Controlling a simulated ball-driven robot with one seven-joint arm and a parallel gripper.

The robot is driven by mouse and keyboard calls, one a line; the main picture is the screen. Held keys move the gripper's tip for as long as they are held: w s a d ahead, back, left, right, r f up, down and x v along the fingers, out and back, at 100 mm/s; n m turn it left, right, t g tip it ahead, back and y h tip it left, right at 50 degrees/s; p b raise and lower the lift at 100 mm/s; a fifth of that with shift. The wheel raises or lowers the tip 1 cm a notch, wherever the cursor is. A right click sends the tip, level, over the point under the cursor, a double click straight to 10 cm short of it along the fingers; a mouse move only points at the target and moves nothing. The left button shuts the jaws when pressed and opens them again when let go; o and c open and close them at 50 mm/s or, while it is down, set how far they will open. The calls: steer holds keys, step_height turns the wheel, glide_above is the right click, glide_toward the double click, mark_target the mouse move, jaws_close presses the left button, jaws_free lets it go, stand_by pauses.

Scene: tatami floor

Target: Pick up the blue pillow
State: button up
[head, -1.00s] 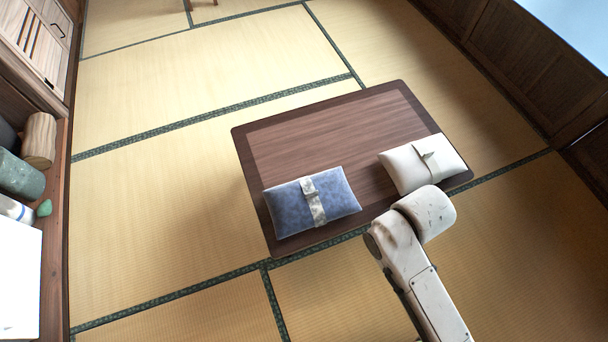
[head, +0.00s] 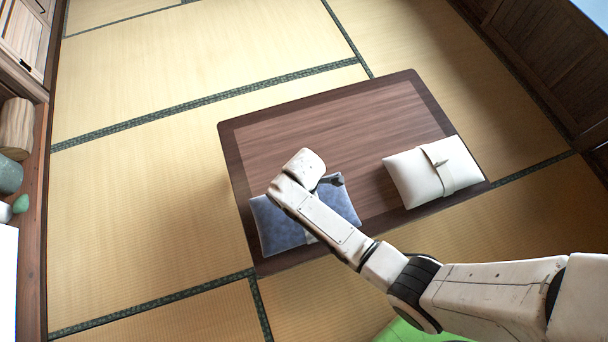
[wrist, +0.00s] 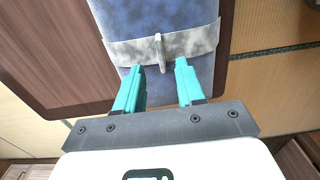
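The blue pillow (head: 280,229) lies on the low dark wooden table (head: 400,101), near its front left corner. My arm covers its middle in the head view. In the wrist view the blue pillow (wrist: 160,18) has a pale grey band with a small raised loop across it. My gripper (wrist: 159,66) has two teal fingers, apart with nothing held between them. The fingertips are over the pillow, close to the band and on either side of the loop's lower end. I cannot tell whether they touch the cloth.
A white pillow (head: 434,171) with a band lies at the table's right side. Tatami floor (head: 150,190) is clear around the table. A wooden shelf with a log (head: 15,128) and other items stands at the left edge. Dark wooden panels (head: 530,70) line the right.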

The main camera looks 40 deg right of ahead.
steer(key=shift+a+f+b, duration=0.1)
steer(key=shift+f+b, duration=0.85)
steer(key=shift+f, duration=2.05)
steer(key=shift+c, duration=0.2)
jaws_close()
